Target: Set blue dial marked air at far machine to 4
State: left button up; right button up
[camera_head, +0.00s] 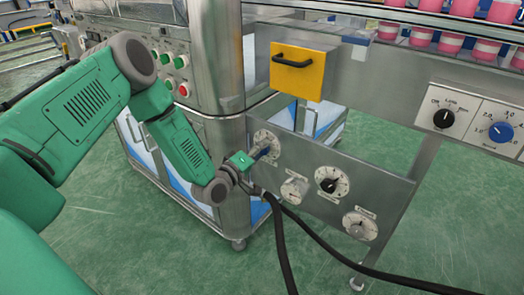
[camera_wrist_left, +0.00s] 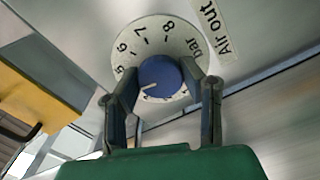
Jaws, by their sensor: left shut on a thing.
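The blue dial (camera_wrist_left: 160,75) sits on a round white scale plate (camera_wrist_left: 152,32) labelled "Air out" and "bar" in the left wrist view. Its white pointer mark faces the lower left of that picture, toward a part of the scale hidden by a finger, so I cannot read its value. Numbers 5 to 8 show along the plate's left and upper edge. My left gripper (camera_wrist_left: 163,92) is shut on the blue dial, one finger on each side. In the head view, my left gripper (camera_head: 262,154) covers most of the dial, and the scale plate (camera_head: 264,137) shows behind it. My right gripper is out of view.
Other dials, including a black one (camera_head: 328,185), sit right of and below the gripped dial. A yellow box with a black handle (camera_head: 298,72) juts out above. Black hoses (camera_head: 280,240) hang below the gripper. A panel with another blue dial (camera_head: 500,132) is at right.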

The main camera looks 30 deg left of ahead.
pick_arm(q)
jog(key=shift+s+a+f+n, duration=0.1)
jog(key=shift+a+f+n, duration=0.1)
jog(key=shift+n, duration=0.7)
jog(key=o, duration=1.1)
jog(key=shift+o, duration=0.2)
jog(key=shift+a, duration=0.1)
jog(key=s+a, duration=0.1)
jog(key=s, duration=1.1)
